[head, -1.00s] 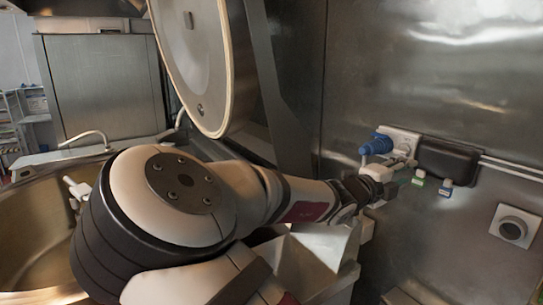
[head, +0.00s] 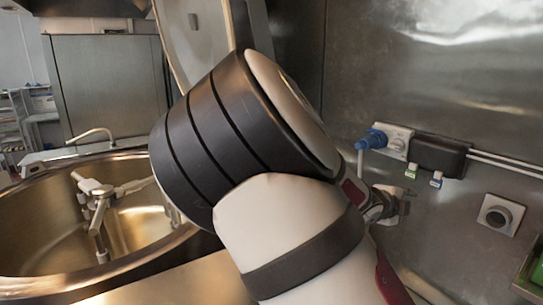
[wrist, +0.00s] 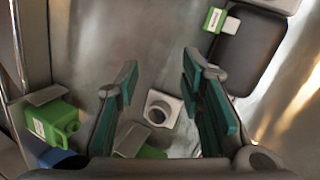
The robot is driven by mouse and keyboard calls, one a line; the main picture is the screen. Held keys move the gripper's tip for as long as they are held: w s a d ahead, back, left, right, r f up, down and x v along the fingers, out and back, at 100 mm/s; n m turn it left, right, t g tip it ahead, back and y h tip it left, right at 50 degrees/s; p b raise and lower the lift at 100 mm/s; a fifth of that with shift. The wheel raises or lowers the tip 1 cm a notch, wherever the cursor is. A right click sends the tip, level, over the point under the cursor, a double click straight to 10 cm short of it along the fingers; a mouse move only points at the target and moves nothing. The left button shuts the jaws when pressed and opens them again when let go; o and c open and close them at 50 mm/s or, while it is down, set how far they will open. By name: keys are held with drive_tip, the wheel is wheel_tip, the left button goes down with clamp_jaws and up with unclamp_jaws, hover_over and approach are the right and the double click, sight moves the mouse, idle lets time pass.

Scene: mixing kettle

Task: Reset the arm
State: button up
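My arm fills the middle of the head view, bent at a large dark-ringed joint, in front of the mixing kettle's right side. My gripper (wrist: 160,72) shows in the wrist view with its two teal-padded fingers apart and nothing between them. In the head view the arm hides most of the gripper; only part of the wrist end shows near the steel wall. The kettle (head: 40,285) stands open at the left, with a metal mixer (head: 98,200) inside. Its raised lid (head: 190,40) is partly hidden by my arm.
Green containers (wrist: 55,122) show at the wrist view's lower left. A tap (head: 92,135) stands behind the kettle.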

drive_tip(key=s+a+f+n+y, duration=0.3)
drive_tip(key=a+f+n+y, duration=0.2)
drive_tip(key=y, duration=0.1)
drive_tip(key=s+a+r+n+g+y, duration=0.2)
drive_tip(key=s+a+r+n+y, duration=0.55)
drive_tip(key=s+a+n, duration=0.3)
drive_tip(key=s+r+n+h, duration=0.1)
drive_tip(key=s+r+n, duration=0.1)
drive_tip(key=s+n, duration=0.3)
drive_tip(key=s+d+r+n+h, duration=0.1)
drive_tip(key=s+r+n, duration=0.2)
drive_tip(key=s, duration=1.1)
drive_tip(key=shift+s+r+n+g+h, duration=0.25)
drive_tip(key=shift+n+g+h, duration=0.15)
drive_tip(key=shift+n, duration=0.85)
drive_tip(key=shift+d, duration=0.1)
